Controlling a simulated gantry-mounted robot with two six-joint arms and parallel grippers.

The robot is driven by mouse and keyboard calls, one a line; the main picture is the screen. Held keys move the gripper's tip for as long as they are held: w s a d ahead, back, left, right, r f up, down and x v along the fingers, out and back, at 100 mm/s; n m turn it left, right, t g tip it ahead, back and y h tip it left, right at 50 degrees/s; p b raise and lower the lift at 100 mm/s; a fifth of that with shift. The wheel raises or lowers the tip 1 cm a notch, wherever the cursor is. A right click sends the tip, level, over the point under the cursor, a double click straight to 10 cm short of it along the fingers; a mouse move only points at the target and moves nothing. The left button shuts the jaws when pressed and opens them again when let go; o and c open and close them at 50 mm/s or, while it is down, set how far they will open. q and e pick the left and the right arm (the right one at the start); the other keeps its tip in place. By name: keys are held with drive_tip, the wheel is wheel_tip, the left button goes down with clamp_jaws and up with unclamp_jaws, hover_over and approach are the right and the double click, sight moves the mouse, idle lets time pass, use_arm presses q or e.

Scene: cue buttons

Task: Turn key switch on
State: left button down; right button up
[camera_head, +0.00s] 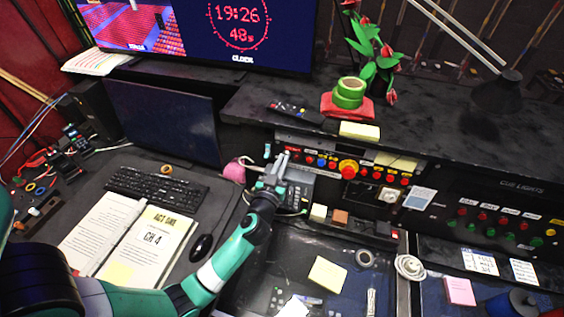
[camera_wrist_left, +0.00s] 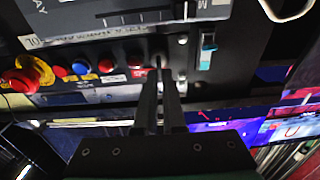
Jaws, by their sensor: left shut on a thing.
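My left gripper (camera_head: 283,160) reaches up to the left end of the button panel (camera_head: 376,170) under the shelf. In the head view the gripper covers this spot. My right gripper is not in view.
Red and blue buttons and a big red emergency knob on yellow (camera_head: 348,168) sit beside the gripper. A grey telephone-like box (camera_head: 297,184) is just below it, and a pink cup-like thing (camera_head: 234,171) is to its left. A keyboard (camera_head: 156,188) lies on the desk.

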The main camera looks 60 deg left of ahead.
use_arm(q)
drive_tip(key=shift+m, duration=0.4)
drive_tip(key=m+p, duration=0.1)
drive_tip(key=m, duration=0.3)
drive_tip(key=shift+d+r+t+h, duration=0.1)
drive_tip(key=shift+t+h, duration=0.2)
drive_tip(key=shift+h, duration=0.1)
drive_tip(key=m+p, duration=0.2)
drive_tip(key=m, duration=0.2)
drive_tip(key=shift+w+h, duration=0.1)
drive_tip(key=shift+h, duration=0.2)
drive_tip(key=m+h+p, duration=0.1)
drive_tip(key=m+p, duration=0.3)
drive_tip(key=m, duration=0.2)
drive_tip(key=shift+w+d, duration=0.1)
drive_tip(key=shift+d, duration=0.05)
drive_tip(key=shift+f+m+p, duration=0.2)
drive_tip(key=shift+m+p, duration=0.5)
drive_tip(key=shift+m, duration=0.45)
drive_tip(key=shift+f+m+p, duration=0.15)
drive_tip(key=shift+m+p, duration=0.5)
drive_tip(key=shift+m, duration=0.5)
drive_tip(key=c, duration=1)
unclamp_jaws()
drive_tip(key=shift+h, duration=0.3)
